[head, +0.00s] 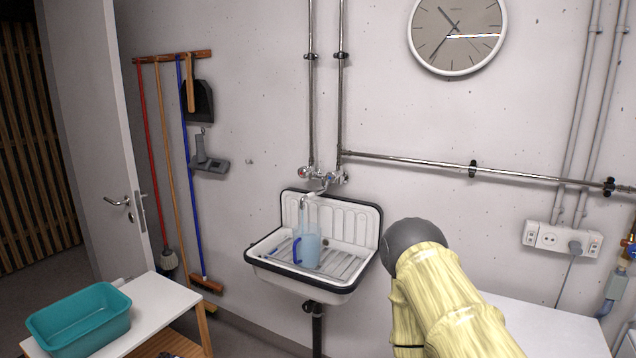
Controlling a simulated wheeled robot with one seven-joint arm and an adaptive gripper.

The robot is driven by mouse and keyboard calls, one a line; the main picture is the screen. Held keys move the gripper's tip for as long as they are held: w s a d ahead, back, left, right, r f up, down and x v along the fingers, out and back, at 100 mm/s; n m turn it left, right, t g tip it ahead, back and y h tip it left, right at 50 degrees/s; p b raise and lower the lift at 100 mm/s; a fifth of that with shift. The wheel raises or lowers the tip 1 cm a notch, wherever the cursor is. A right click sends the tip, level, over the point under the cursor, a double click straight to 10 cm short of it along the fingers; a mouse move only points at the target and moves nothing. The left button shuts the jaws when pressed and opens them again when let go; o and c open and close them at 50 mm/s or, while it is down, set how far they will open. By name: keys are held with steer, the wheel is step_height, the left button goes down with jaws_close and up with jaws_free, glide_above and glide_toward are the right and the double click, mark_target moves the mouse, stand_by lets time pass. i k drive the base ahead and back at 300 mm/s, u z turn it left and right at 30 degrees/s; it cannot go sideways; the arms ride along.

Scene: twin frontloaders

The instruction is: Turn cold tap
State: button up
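A wall-mounted mixer with two knobs sits above the sink. The left knob (303,172) shows a reddish mark. The right knob (342,177), on the cold tap's usual side, is small, and I cannot make out its marking. The spout (316,193) reaches out over the basin, and a pale vertical streak that looks like water hangs below its end. A translucent bluish jug (311,247) with a dark blue handle stands in the white sink (363,222) below the streak. My arm comes in at the lower right, apart from the tap in the picture. My gripper does not show.
Metal pipes (400,160) run along the wall above the sink. A white table (545,325) stands right, partly behind my arm. A white bench (150,300) with a teal tub (80,317) stands left. Brooms hang on the wall near an open door (95,130).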

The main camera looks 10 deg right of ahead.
mark_target(331, 176)
steer(key=u, duration=0.5)
steer(key=k, duration=0.55)
steer(key=u, duration=0.9)
steer(key=i, duration=1.25)
steer(key=z, duration=0.55)
steer(key=i, duration=0.95)
steer(key=z, duration=0.8)
